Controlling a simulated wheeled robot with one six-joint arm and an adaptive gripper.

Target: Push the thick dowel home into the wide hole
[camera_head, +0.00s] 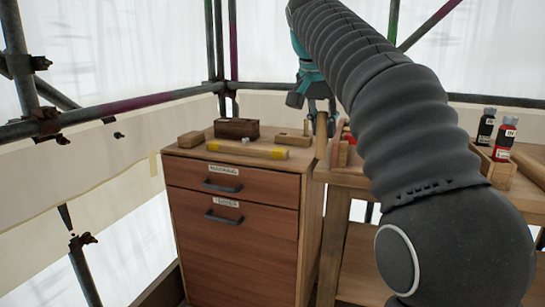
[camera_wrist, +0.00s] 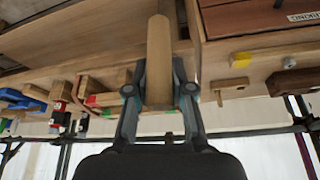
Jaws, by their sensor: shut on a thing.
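My gripper (camera_head: 321,117) is shut on a thick, pale wooden dowel (camera_head: 321,140) and holds it hanging upright between the right side of the cabinet top and the workbench. In the wrist view the dowel (camera_wrist: 158,50) runs between the two fingers (camera_wrist: 159,92) and away from the camera. A small light wood block (camera_head: 292,137) lies on the cabinet top just left of the dowel; it also shows in the wrist view (camera_wrist: 231,85). I cannot make out the wide hole in either view.
The cabinet (camera_head: 232,200) also bears a dark brown block (camera_head: 236,128), a yellow-ended wooden bar (camera_head: 248,150) and a small wood piece (camera_head: 191,139). Bottles (camera_head: 504,138) in a wooden box stand on the workbench at right. Scaffold poles (camera_head: 110,108) surround the place.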

